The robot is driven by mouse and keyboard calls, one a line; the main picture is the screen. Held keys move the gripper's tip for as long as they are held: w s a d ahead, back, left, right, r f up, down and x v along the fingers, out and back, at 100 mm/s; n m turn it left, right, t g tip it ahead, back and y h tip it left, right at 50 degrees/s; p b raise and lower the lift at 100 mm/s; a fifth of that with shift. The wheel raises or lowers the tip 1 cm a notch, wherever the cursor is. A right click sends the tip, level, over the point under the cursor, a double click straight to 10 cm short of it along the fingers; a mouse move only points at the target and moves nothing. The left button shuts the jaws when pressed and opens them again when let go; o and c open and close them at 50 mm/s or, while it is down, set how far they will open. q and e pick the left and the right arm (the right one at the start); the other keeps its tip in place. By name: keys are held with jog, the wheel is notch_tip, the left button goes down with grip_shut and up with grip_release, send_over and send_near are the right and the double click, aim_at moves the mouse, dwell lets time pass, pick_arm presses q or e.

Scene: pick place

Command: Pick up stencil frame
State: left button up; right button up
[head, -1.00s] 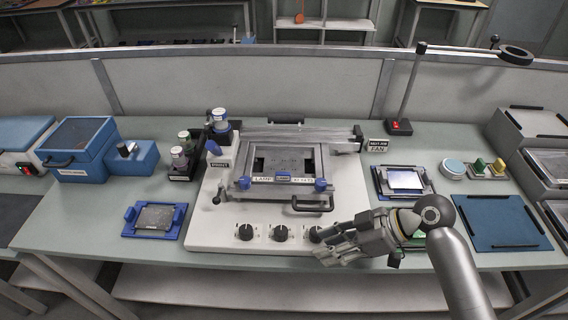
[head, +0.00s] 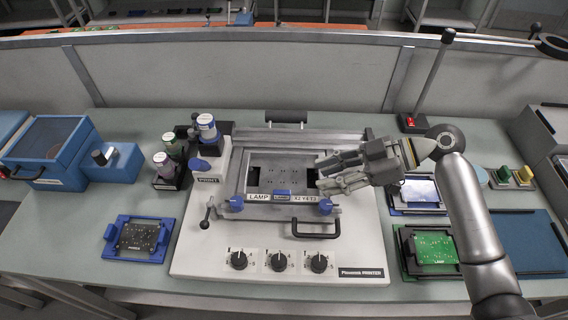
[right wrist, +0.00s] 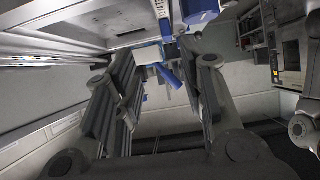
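The stencil frame (head: 240,178) is a grey metal frame with a rectangular opening, lying on the white printer (head: 205,250) in the middle of the bench. It has blue knobs and a "LAMP" label on its front edge. My right gripper (head: 322,175) is over the frame's right side. In the right wrist view its two fingers (right wrist: 167,75) are spread with a gap and nothing held between them. Whether the fingers touch the frame cannot be told. My left gripper is not in view.
A black handle (head: 318,234) and several knobs are at the printer's front. Bottles (head: 207,128) stand at its back left. A blue fixture with a dark board (head: 138,237) lies left, and a green board (head: 434,248) lies right. A lamp stand (head: 432,80) rises behind my right arm.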

aim_at(283, 191)
jog(key=a, duration=0.1)
jog(key=a+f, duration=0.1)
jog(key=s+a+p, duration=0.1)
jog(key=a, duration=0.1)
jog(key=shift+s+f, duration=0.1)
jog(key=shift+f, duration=0.15)
jog(key=shift+a+f, duration=0.15)
jog(key=shift+a, duration=0.1)
jog(key=p+x, duration=0.2)
jog(key=x, duration=0.2)
jog(key=shift+a+f, duration=0.25)
jog(key=shift+a, duration=0.05)
jog(key=shift+d, duration=0.1)
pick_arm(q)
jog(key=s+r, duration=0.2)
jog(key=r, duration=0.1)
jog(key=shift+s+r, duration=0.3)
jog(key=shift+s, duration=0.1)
pick_arm(e)
grip_shut()
